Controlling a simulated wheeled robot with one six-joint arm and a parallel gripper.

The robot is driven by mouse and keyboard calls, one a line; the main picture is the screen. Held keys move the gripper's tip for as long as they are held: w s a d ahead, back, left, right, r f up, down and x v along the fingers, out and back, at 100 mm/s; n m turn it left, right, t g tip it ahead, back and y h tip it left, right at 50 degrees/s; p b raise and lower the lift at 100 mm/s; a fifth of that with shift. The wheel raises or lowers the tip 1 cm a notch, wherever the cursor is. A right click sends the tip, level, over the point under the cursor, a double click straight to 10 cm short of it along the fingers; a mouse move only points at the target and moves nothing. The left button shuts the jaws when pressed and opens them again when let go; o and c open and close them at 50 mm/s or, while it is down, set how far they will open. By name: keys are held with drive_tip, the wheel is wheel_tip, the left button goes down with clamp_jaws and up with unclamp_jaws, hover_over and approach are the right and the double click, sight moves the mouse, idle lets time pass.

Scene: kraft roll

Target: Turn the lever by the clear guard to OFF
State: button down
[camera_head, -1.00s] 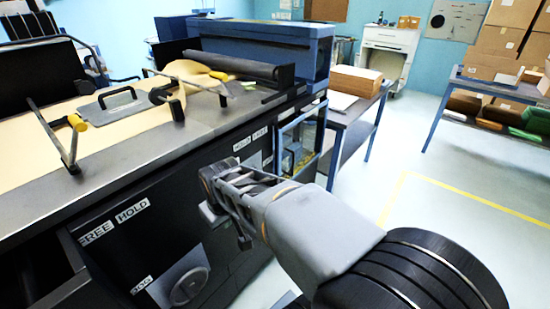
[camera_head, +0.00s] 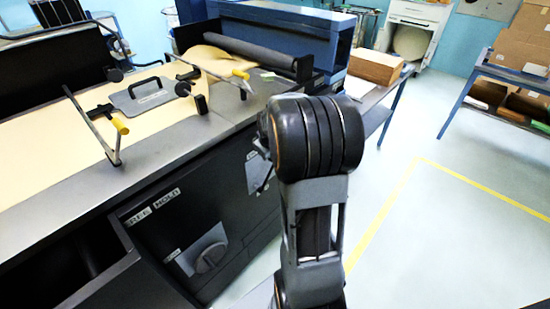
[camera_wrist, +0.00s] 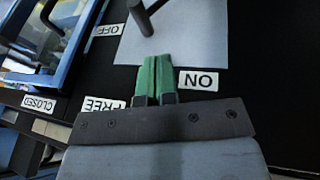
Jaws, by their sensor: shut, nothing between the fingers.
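In the wrist view, a dark lever (camera_wrist: 142,18) stands on a light grey plate (camera_wrist: 185,35), cut off by the top edge. An OFF label (camera_wrist: 104,30) is left of the plate and an ON label (camera_wrist: 199,80) is at its lower right. Which label the lever points to, I cannot tell. The clear guard (camera_wrist: 45,40), blue-framed with a dark handle, is at upper left. My gripper (camera_wrist: 153,72) is shut and empty, its green fingertips over the plate's lower edge, below the lever in the picture. The head view shows the lever plate (camera_head: 254,175) partly; my arm hides the gripper.
FREE (camera_wrist: 105,104) and CLOSED (camera_wrist: 38,103) labels sit left of my gripper. In the head view, a round knob (camera_head: 210,257) is lower on the black front, beside an open drawer (camera_head: 80,270). The bench (camera_head: 150,160) overhangs the front.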

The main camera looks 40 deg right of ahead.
drive_tip(key=w+d+f, duration=0.1)
drive_tip(key=d+f, duration=0.2)
drive_tip(key=f, duration=0.3)
drive_tip(key=shift+w, duration=0.25)
drive_tip(key=shift+d, duration=0.2)
drive_tip(key=shift+w+d+f+y, duration=0.1)
drive_tip(key=shift+d+f+y, duration=0.35)
drive_tip(key=shift+d, duration=0.2)
drive_tip(key=d+f+g+y+b, duration=0.1)
drive_tip(key=d+f+y+b, duration=0.3)
drive_tip(key=d+f, duration=0.1)
drive_tip(key=shift+w+m, duration=0.4)
drive_tip(key=shift+w, duration=0.05)
